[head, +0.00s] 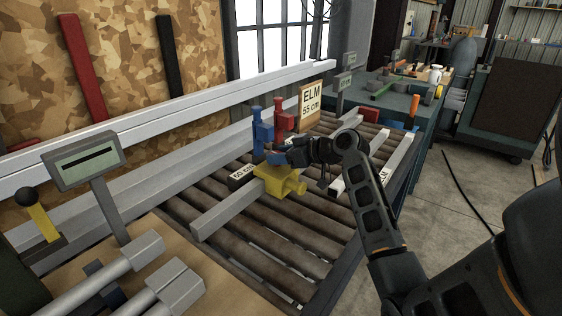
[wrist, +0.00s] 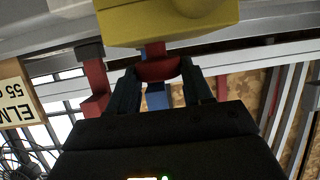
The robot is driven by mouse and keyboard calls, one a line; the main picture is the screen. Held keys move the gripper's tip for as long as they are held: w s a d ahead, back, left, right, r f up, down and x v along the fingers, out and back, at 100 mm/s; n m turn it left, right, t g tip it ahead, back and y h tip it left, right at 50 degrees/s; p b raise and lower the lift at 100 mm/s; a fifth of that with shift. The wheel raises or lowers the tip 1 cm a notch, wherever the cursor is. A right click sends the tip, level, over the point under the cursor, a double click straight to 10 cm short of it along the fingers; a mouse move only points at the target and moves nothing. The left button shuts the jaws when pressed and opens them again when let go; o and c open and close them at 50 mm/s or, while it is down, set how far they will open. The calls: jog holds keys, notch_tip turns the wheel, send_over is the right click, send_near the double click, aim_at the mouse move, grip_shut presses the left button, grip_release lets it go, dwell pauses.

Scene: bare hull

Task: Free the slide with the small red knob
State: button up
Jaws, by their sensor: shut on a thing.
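A yellow slide block (head: 272,184) sits on a grey bar (head: 222,213) across the rollers. It also fills the top of the wrist view (wrist: 165,18). A small red knob (wrist: 158,68) on a short red stem meets the yellow block in the wrist view. My gripper (wrist: 158,85) has its two dark fingers on either side of the knob and is shut on it. In the head view my gripper (head: 276,157) is just above the yellow block and hides the knob. Whether the slide is locked or loose cannot be seen.
A blue upright piece (head: 262,130) and a red one (head: 284,118) stand behind my gripper by the pale rail. A sign reading "ELM 55 cm" (head: 310,100) stands beyond them. A grey display (head: 85,160) is at left. The front rollers (head: 250,246) are clear.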

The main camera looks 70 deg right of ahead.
jog(key=shift+f+n+y+b, duration=0.25)
jog(key=shift+n+y+b, duration=0.35)
jog(key=shift+y+b, duration=0.1)
jog(key=shift+r+n+y, duration=0.2)
jog(key=shift+n+y, duration=0.1)
jog(key=shift+y, duration=0.1)
jog(key=o, duration=1)
jog(key=shift+o, duration=0.2)
jog(key=shift+r, duration=0.1)
jog(key=b+v, duration=0.1)
jog(key=v, duration=0.6)
jog(key=shift+s, duration=0.4)
